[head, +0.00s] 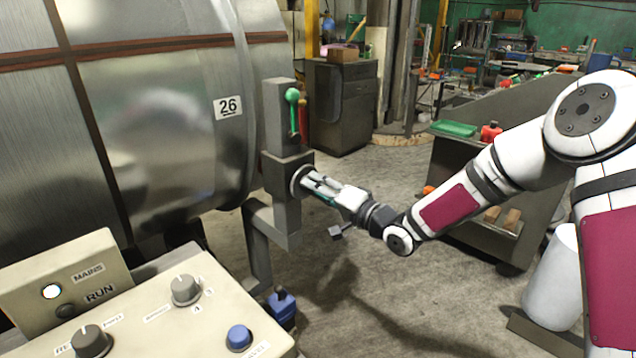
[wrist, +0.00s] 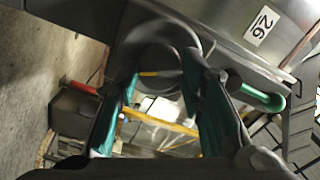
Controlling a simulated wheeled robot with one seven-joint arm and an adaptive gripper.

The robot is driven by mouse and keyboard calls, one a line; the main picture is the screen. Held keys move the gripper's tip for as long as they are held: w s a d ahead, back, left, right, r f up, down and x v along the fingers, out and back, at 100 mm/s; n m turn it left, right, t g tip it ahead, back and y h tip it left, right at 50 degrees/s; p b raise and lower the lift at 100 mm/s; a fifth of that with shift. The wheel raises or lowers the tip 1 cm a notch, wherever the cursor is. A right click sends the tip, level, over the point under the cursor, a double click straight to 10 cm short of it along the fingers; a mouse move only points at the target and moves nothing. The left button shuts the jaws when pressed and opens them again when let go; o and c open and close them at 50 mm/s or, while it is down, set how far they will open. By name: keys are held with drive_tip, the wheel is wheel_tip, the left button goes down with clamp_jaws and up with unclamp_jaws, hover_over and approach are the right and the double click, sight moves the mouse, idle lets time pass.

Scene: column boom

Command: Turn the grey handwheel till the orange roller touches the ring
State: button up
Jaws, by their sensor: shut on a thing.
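The grey handwheel (head: 296,181) is a round disc on the side of a grey block on the column, mostly behind my gripper. My gripper (head: 314,186) reaches it from the right and is shut on it. In the wrist view the handwheel (wrist: 158,52) lies between the two teal-padded fingers (wrist: 163,78), with a small yellow-orange strip in front of it. A big steel drum (head: 165,110) marked 26 stands left of the column. I cannot make out the orange roller or its contact with a ring in either view.
A control panel (head: 150,318) with knobs fills the lower left. A blue can (head: 281,305) stands on the floor below. Open floor lies beneath my arm; a bench stands right.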

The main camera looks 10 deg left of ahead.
drive_tip(key=m+p, duration=0.1)
drive_tip(key=m, duration=0.3)
drive_tip(key=shift+m+p, duration=0.35)
drive_tip(key=shift+m, duration=0.05)
idle(0.4)
drive_tip(key=o, duration=1.1)
drive_tip(key=shift+o, duration=0.2)
drive_tip(key=shift+d, duration=0.1)
drive_tip(key=v, duration=1.2)
